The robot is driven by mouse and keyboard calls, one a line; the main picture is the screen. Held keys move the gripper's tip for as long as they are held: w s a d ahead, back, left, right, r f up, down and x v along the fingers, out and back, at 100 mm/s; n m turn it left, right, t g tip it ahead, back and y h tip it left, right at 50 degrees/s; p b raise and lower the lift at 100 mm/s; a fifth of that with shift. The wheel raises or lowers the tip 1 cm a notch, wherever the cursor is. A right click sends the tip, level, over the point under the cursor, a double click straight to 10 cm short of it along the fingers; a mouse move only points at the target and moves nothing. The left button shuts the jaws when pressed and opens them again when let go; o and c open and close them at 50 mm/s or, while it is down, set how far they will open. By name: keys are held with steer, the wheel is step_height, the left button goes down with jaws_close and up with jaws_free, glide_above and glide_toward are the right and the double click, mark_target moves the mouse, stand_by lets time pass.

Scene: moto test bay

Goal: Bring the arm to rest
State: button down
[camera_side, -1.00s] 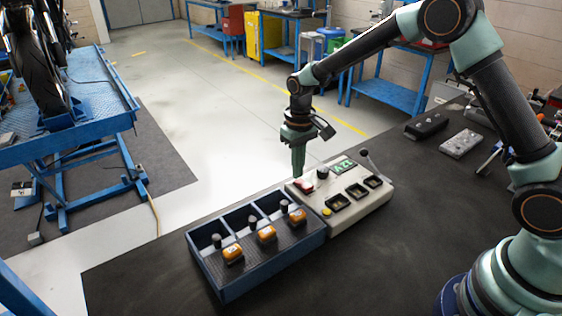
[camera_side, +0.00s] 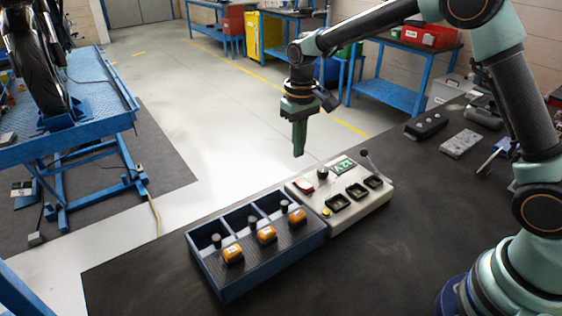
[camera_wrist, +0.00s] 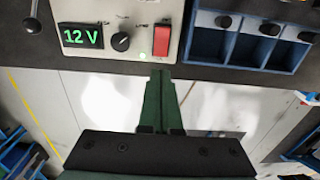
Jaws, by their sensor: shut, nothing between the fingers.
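My gripper (camera_side: 298,154) is shut and empty. It hangs pointing down above the far-left edge of the white test console (camera_side: 358,219), clear of its red rocker switch (camera_side: 307,186). In the wrist view my gripper's green fingers (camera_wrist: 160,76) are together, their tips near the console's edge below the red switch (camera_wrist: 161,41). The console's display (camera_wrist: 80,36) reads 12 V in green.
A blue tray (camera_side: 272,279) with three compartments holds orange-and-black pieces, such as one (camera_side: 267,234), left of the console. A lever (camera_side: 364,154) stands up at the console's back right. A black box (camera_side: 426,126) and a grey block (camera_side: 460,143) lie farther right. The front bench top is clear.

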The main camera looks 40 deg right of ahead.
steer(key=shift+r, duration=0.1)
steer(key=s+d+r+t, duration=0.2)
steer(key=s+r, duration=0.4)
steer(key=s, duration=0.3)
steer(key=s+d+r+t, duration=0.2)
steer(key=s+r, duration=0.4)
steer(key=s, duration=0.4)
steer(key=shift+s+d+t, duration=0.15)
steer(key=shift+d+t, duration=0.25)
steer(key=shift+t, duration=0.4)
steer(key=c, duration=1.5)
jaws_free()
steer(key=shift+r, duration=0.15)
steer(key=shift+c, duration=0.2)
